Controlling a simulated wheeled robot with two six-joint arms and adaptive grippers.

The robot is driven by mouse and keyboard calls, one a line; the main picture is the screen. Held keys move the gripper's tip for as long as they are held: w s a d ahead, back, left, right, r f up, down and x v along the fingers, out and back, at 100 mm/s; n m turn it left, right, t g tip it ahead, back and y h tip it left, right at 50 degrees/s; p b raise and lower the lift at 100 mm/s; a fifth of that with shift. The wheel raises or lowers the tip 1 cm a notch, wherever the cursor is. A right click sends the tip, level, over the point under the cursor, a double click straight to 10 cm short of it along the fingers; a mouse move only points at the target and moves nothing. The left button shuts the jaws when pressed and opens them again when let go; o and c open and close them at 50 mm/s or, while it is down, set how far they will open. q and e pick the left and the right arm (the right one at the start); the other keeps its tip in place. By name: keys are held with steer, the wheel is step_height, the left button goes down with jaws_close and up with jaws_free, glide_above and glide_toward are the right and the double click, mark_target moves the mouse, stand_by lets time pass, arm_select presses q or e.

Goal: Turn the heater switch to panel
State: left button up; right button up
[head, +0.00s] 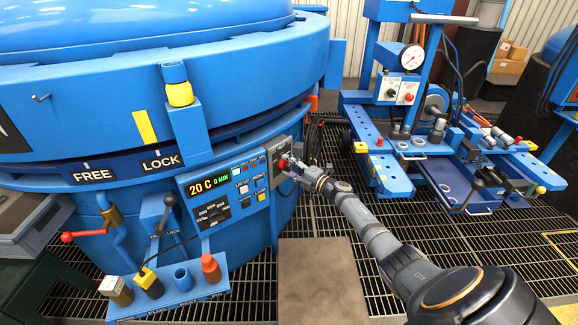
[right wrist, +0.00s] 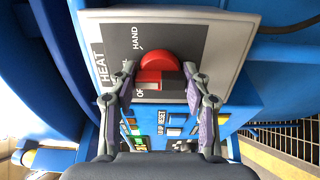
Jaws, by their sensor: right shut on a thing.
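The heater switch is a red knob (head: 283,163) on a grey plate (head: 276,150) at the right end of the furnace's control panel. In the right wrist view the red knob (right wrist: 158,63) sits on the plate (right wrist: 215,40), which reads HEAT and HAND, with a partly covered label starting "OF". The panel label is not visible. My right gripper (head: 290,168) reaches the knob from the lower right. In the right wrist view its two fingers (right wrist: 158,76) stand on either side of the knob, shut on it. My left gripper is out of view.
The control panel (head: 226,195) with a 20 C display and buttons lies left of the switch. A shelf with coloured cylinders (head: 170,295) juts out below. A blue cart with a gauge (head: 412,57) stands to the right. Grated floor (head: 330,225) lies between.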

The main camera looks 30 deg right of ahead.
steer(key=o, duration=1.2)
steer(key=shift+c, duration=0.2)
steer(key=v, duration=1.2)
steer(key=shift+d, duration=0.1)
